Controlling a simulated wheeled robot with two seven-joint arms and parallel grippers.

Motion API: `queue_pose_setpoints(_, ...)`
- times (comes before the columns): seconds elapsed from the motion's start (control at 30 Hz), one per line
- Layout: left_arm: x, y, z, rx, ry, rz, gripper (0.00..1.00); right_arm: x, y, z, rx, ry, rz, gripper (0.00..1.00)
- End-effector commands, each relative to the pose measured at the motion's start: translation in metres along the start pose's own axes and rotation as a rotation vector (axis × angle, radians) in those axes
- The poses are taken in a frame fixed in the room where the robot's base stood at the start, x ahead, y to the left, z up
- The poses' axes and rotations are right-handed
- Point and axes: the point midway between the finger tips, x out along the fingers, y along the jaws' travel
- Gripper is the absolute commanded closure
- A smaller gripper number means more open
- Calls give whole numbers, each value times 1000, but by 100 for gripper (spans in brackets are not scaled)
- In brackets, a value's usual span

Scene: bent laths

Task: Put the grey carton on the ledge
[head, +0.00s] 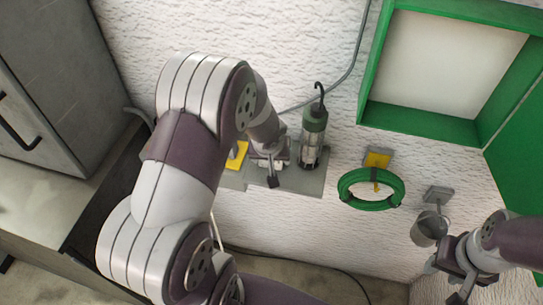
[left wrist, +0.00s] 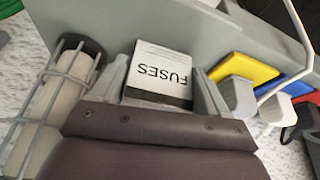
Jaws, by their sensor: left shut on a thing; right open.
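The grey carton (left wrist: 160,72), a small pale box with a dark band and the word FUSES, sits between the fingers of my left gripper (left wrist: 162,92) in the left wrist view. The gripper is shut on it. In the head view my left gripper (head: 268,168) is over the grey ledge (head: 305,182) on the wall, and the carton is mostly hidden there. The ledge also shows behind the carton in the left wrist view (left wrist: 120,22). I cannot tell whether the carton touches it. My right gripper (head: 446,281) is open and empty at the lower right.
A caged lamp (head: 313,135) stands on the ledge just right of my left gripper. A yellow piece (head: 237,155) is on its left. A green coil (head: 372,203) and a grey cup (head: 428,230) hang to the right. A green frame (head: 420,122) is above them.

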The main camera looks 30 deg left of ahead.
Motion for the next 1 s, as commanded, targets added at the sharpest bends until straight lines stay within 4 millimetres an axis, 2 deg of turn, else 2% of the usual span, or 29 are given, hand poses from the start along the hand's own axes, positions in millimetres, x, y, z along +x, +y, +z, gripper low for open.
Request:
queue_pose_setpoints(0.17,5,0,2,1,1,0,56,7,0,1,0,0,0,57)
queue_pose_setpoints(0.2,4,0,1,1,1,0,15,5,0,1,0,0,0,57)
queue_pose_setpoints(0.23,3,0,1,1,1,0,5,5,0,1,0,0,0,57)
queue_pose_setpoints(0.27,3,0,1,1,1,0,0,5,0,1,0,0,0,57)
queue_pose_setpoints(0.47,2,0,0,1,1,0,0,3,0,0,0,0,0,57)
queue_pose_setpoints(0.57,-7,0,-2,0,2,0,0,-4,0,0,0,0,0,57)
queue_pose_setpoints(0.8,-68,1,-2,-1,7,2,0,-8,0,-1,0,0,0,57)
queue_pose_setpoints(1.0,-108,0,-1,0,5,1,0,-5,0,0,0,0,0,57)
